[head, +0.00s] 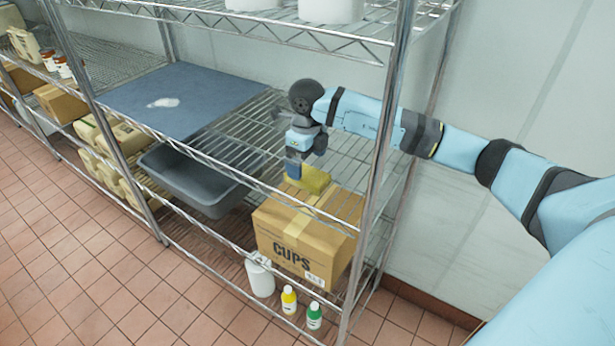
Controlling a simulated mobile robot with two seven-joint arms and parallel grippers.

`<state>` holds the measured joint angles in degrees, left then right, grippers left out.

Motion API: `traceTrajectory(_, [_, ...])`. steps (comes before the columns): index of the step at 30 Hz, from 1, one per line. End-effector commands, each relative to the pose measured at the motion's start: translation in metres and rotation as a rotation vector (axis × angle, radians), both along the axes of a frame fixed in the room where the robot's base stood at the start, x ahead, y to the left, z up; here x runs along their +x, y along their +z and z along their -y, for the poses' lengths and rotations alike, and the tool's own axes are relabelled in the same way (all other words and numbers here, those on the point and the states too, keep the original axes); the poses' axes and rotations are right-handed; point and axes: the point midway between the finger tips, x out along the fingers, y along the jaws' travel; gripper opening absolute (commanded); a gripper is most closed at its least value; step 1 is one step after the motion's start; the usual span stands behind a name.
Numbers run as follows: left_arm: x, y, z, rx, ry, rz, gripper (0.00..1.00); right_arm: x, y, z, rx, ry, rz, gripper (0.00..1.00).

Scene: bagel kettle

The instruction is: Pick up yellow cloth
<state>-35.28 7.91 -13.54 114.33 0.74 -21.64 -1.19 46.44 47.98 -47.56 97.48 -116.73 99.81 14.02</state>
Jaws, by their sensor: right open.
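The yellow cloth (313,180) shows as a small flat yellow piece on the wire shelf, above the back of the cardboard box as I see it. I cannot tell its exact height against the wires. My right gripper (293,172) points down, just left of the cloth and partly over its edge. Its jaws are open and hold nothing that I can see. The fingertips are small here, and any contact with the cloth is unclear. My left gripper is out of view.
A cardboard box marked CUPS (300,240) stands low on the rack. A blue-grey board (190,95) lies left, above a grey tub (200,180). Bottles (288,300) stand at the front. A rack post (385,150) stands in front of my right arm.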

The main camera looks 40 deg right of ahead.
Motion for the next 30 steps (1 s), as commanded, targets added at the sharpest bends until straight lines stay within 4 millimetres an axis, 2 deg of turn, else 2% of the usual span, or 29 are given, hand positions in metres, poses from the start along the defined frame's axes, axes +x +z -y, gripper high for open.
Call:
traceTrajectory(10, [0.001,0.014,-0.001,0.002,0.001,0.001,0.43,-0.003,-0.044,0.001,0.001,-0.001,-0.001,1.00])
traceTrajectory(17, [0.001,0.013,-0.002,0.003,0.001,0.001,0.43,-0.003,-0.049,0.001,0.000,0.000,0.001,1.00])
traceTrajectory(20, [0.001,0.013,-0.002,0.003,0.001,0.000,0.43,-0.003,-0.049,0.001,0.000,-0.001,0.001,0.82])
traceTrajectory(24, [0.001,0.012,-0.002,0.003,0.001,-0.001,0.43,-0.003,-0.049,0.001,0.000,-0.001,0.001,0.49])
traceTrajectory(30, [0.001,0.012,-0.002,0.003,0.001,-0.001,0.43,-0.003,-0.049,0.001,0.000,-0.001,0.001,0.49])
